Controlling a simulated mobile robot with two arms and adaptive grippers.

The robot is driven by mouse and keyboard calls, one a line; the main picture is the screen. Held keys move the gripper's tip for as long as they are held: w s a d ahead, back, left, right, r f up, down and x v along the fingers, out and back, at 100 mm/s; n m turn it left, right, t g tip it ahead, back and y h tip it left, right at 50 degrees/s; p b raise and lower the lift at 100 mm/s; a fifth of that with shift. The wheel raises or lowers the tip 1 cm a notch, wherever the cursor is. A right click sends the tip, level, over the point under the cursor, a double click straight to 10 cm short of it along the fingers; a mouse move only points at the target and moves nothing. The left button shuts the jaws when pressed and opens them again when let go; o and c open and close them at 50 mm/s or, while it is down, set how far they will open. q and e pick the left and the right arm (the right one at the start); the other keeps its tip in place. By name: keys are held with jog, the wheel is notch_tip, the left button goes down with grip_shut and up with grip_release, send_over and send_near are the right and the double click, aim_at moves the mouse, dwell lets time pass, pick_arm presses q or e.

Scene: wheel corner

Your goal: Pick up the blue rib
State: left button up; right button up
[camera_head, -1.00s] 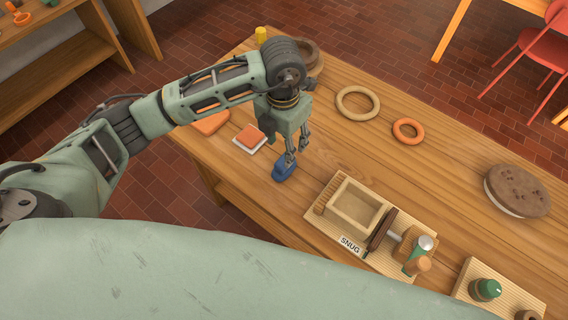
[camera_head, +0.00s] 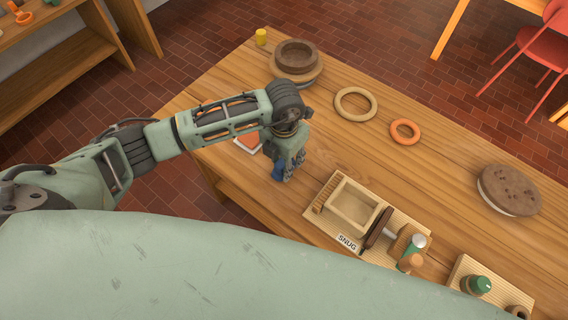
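The blue rib (camera_head: 278,171) is on the wooden table near its front edge, left of the tray marked SNUG. Only part of it shows, because my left gripper covers the rest. My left gripper (camera_head: 289,176) points down from above, low over the table at the rib. Its fingers are small and partly hidden, so I cannot tell whether they are open or shut on the rib. My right gripper is not in view.
The SNUG tray (camera_head: 318,216) holds a box and tools just right of my gripper. A white-edged orange block (camera_head: 249,138) lies behind left, partly hidden. A beige ring (camera_head: 356,103) and an orange ring (camera_head: 405,132) lie farther back, with bare table between.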

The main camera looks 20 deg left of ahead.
pick_arm(q)
grip_shut()
jog(key=shift+r+b, duration=0.3)
jog(key=shift+r, duration=0.2)
notch_tip(320, 180, up, 3)
jog(key=shift+w+f+b, duration=0.1)
jog(key=shift+w+b, duration=0.05)
jog(key=shift+b, duration=0.6)
jog(key=s+d+r+b, duration=0.2)
jog(key=s+r, duration=0.5)
jog(key=s, duration=0.4)
jog(key=shift+s+d+r, duration=0.15)
jog(key=shift+s+d, duration=0.1)
jog(key=shift+d, duration=0.4)
